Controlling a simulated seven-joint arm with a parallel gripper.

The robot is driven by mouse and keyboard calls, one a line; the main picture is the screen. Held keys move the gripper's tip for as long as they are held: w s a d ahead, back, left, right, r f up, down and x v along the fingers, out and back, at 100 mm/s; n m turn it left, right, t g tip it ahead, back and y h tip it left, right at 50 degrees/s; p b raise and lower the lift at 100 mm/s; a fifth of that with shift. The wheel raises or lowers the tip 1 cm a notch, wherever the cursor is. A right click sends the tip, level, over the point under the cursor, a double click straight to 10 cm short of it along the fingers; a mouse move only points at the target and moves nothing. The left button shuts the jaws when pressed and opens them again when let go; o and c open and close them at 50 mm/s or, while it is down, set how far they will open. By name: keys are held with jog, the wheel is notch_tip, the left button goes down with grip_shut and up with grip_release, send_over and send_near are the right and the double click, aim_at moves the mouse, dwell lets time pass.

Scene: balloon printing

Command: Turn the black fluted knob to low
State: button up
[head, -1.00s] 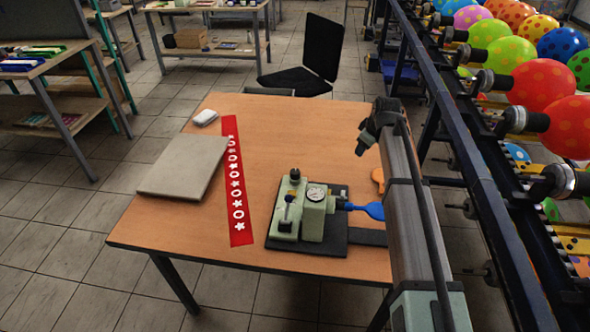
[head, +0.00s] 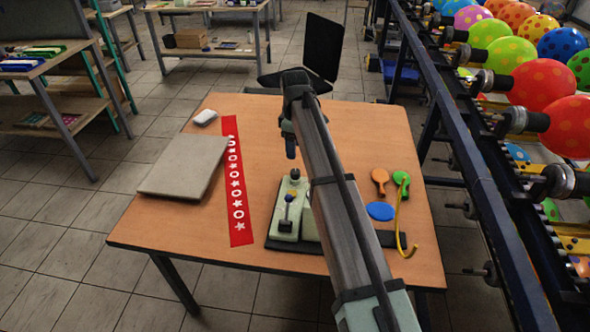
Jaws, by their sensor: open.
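A pale green device (head: 284,222) stands on a black base plate (head: 360,243) near the table's front edge. A small black knob (head: 295,174) sits on top of its rear part; its fluting and setting are too small to read.
A red strip with white shapes (head: 236,190) and a grey closed laptop-like slab (head: 183,167) lie at left. Orange (head: 380,178), green (head: 400,180) and blue (head: 380,211) paddles and a yellow hooked strip (head: 398,225) lie at right. A balloon rack stands beyond.

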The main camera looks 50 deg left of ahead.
aim_at(295, 171)
notch_tip(295, 171, down, 10)
jog(key=shift+f, duration=0.2)
dwell(0.4)
jog(key=c, duration=1)
